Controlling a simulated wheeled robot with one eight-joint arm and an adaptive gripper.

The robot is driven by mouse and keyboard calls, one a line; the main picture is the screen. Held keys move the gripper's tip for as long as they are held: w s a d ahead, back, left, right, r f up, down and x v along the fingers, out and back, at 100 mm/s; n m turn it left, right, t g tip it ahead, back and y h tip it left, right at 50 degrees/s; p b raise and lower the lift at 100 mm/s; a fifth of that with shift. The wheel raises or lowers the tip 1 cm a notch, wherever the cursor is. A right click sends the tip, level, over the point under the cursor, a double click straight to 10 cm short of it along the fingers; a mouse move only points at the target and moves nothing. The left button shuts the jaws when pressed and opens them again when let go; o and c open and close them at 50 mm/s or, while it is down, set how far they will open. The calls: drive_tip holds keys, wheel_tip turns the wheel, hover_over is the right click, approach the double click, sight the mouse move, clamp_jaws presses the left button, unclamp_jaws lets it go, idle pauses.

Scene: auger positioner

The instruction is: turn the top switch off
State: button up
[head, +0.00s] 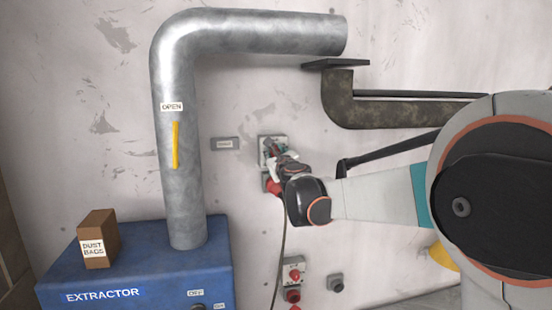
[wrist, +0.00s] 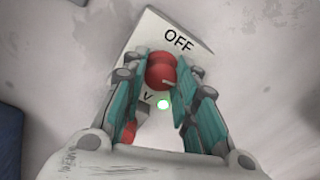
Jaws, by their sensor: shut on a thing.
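The top switch (head: 265,142) is a light grey box on the wall, partly hidden by my gripper (head: 282,163) in the head view. In the wrist view its pale plate (wrist: 147,27) carries the word OFF above a round red knob (wrist: 161,72). The knob's exact turn angle is hard to tell. Other lettering is mostly hidden by the fingers.
A lower switch (head: 293,263) with a red knob and a small dark wall box (head: 336,282) sit below. A cable (head: 280,260) hangs down the wall. The duct (head: 183,190) and blue extractor (head: 130,270) stand left. A dark bent pipe (head: 345,105) is above right.

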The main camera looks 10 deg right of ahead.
drive_tip(key=n+b, duration=0.2)
drive_tip(key=n, duration=0.2)
drive_tip(key=shift+f+n, duration=0.15)
drive_tip(key=shift+n, duration=0.15)
drive_tip(key=n+b, duration=0.1)
drive_tip(key=n, duration=0.2)
drive_tip(key=shift+n, duration=0.4)
drive_tip(key=shift+d+n+y+b, duration=0.15)
drive_tip(key=shift+n+b, duration=0.4)
drive_tip(key=shift+n, duration=1.35)
drive_tip(key=shift+a+n+y+b, duration=0.15)
drive_tip(key=shift+n+b, duration=0.35)
drive_tip(key=shift+n, duration=1.4)
drive_tip(key=shift+d+r, duration=0.1)
drive_tip(key=shift+r, duration=0.1)
drive_tip(key=o, duration=1.1)
drive_tip(key=shift+w, duration=0.1)
drive_tip(key=s, duration=1.2)
drive_tip(key=shift+s+f, duration=0.1)
drive_tip(key=shift+f, duration=0.2)
